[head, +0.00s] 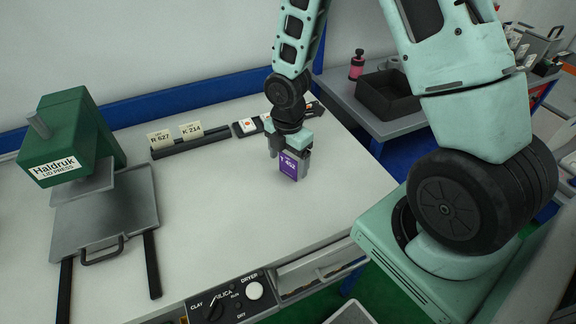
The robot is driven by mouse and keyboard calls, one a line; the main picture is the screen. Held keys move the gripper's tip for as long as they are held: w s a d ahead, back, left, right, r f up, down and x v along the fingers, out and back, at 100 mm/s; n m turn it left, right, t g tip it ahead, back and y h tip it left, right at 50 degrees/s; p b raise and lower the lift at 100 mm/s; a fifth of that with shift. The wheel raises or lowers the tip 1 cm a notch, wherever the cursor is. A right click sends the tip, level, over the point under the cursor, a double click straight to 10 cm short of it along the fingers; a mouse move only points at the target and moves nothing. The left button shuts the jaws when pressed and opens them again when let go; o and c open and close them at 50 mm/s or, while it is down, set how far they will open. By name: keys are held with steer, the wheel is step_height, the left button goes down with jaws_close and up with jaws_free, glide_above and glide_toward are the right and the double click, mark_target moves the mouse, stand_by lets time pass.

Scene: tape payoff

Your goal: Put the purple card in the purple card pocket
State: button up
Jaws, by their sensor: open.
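The purple card (290,167), marked with white lettering that seems to read Y 452, stands upright on the right part of the pale worktop. My gripper (288,153) points down right at the card's upper part. Its jaws are open, with the card at or between the fingers; I cannot tell whether they touch it. No purple pocket can be made out. A dark slotted rail (215,143) behind and to the left holds two cream cards, R 627 (160,139) and K 214 (190,130).
A dark strip with small coloured-dot labels (246,127) lies behind my gripper, partly hidden by it. A green Haldruk lid press (70,135) stands at left. A dryer control panel (228,299) is at the front edge. A black bin (388,94) sits on a side table. The middle worktop is clear.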

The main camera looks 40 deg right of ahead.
steer(key=c, duration=1.1)
